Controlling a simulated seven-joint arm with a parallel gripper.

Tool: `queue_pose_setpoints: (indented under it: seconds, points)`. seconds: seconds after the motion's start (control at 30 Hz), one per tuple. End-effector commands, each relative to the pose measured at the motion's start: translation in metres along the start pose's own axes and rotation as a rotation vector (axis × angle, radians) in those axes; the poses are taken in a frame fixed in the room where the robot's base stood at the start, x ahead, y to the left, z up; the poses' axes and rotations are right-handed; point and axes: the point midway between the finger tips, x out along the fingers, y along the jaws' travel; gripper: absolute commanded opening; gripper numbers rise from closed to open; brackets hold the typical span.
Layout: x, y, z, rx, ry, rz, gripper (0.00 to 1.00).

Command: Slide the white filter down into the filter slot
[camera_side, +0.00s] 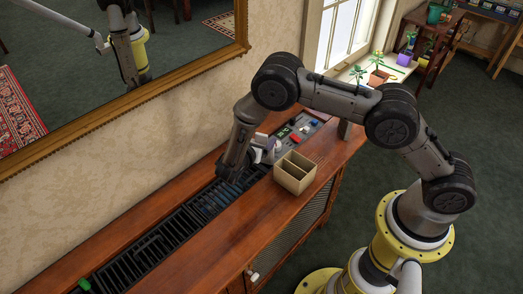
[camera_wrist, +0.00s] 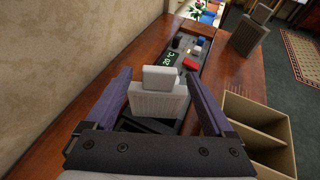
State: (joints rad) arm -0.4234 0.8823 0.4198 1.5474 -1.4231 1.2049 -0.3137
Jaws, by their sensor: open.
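The white filter (camera_wrist: 158,104), a ribbed pale block with a narrower tab on top, stands between the two fingers of my gripper (camera_wrist: 158,80) in the wrist view. The fingers are spread, with a gap visible on each side of the filter. In the side view the pale filter (camera_side: 262,145) shows just right of my gripper (camera_side: 240,170), partly hidden by it. A dark slot opening (camera_wrist: 148,126) shows at the filter's near lower edge. I cannot tell how far the filter sits in the slot.
An open two-compartment tan box (camera_side: 295,172) stands close on the right. A control panel (camera_wrist: 177,62) with a lit display, red and blue parts lies beyond the filter. A long black grille (camera_side: 150,245) runs along the wooden top beside the wall. A grey block (camera_wrist: 249,30) stands farther right.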

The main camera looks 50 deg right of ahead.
Motion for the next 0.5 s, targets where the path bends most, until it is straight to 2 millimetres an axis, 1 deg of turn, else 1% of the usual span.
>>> queue_pose_setpoints:
  seconds: [0.07,0.3,0.4,0.5]
  points:
    - [0.007,0.0,0.0,0.001,0.0,-0.002,0.88]
    - [0.041,0.0,-0.001,0.0,0.001,-0.003,0.88]
    - [0.049,0.001,-0.001,0.0,0.0,-0.002,0.88]
    - [0.052,0.001,-0.001,0.001,0.0,0.0,0.88]
